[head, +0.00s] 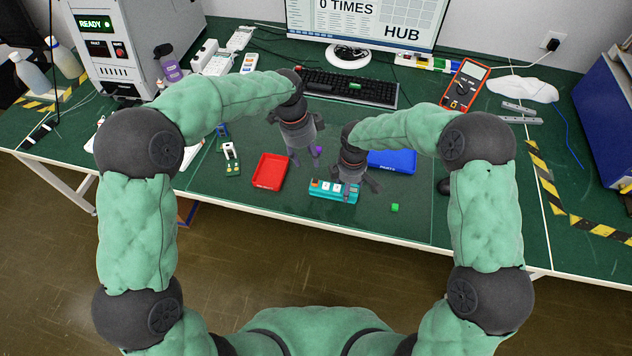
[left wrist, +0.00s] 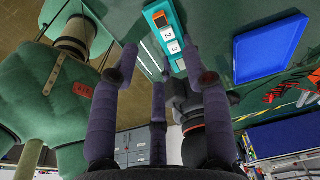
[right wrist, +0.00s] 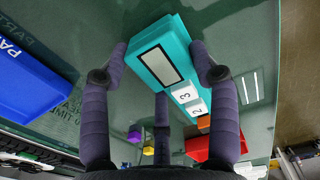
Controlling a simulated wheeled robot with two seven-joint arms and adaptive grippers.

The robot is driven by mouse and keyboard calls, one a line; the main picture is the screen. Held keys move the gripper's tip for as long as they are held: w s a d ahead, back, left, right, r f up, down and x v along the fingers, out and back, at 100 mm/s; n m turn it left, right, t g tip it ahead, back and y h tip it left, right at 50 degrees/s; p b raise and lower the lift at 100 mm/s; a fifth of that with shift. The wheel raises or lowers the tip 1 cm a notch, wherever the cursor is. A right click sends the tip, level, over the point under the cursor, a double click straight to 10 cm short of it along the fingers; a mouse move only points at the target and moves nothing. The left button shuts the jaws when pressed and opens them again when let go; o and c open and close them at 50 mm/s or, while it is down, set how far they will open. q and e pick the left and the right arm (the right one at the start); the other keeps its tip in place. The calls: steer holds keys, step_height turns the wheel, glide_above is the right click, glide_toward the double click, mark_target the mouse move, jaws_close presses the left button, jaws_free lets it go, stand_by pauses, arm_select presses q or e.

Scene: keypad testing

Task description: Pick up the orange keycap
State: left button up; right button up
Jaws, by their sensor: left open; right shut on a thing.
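The orange keycap (head: 316,183) sits at the left end of a teal keypad (head: 331,194), beside white number keycaps. It also shows in the left wrist view (left wrist: 160,20) and, partly hidden, in the right wrist view (right wrist: 204,122). My right gripper (head: 354,186) is shut on the keypad's other end; in the right wrist view its fingers straddle the teal body, around an empty-looking pale slot (right wrist: 160,66). My left gripper (head: 305,160) is open and empty, above the mat behind and left of the keypad, apart from the orange keycap.
A red tray (head: 269,171) lies left of the keypad and a blue tray (head: 393,161) behind right. A purple keycap (head: 319,149) is near my left gripper. A green keycap (head: 395,207) lies on the mat at right. A keyboard (head: 348,88) stands behind.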

mark_target(315, 181)
arm_select(q)
steer(key=shift+m, duration=0.3)
steer(key=f, duration=0.4)
steer(key=d+f, duration=0.1)
steer(key=f, duration=0.2)
steer(key=d+f, duration=0.1)
steer(key=f, duration=0.3)
steer(key=shift+f, duration=0.3)
steer(key=c, duration=0.7)
steer(key=o, duration=0.7)
steer(key=shift+r, duration=0.15)
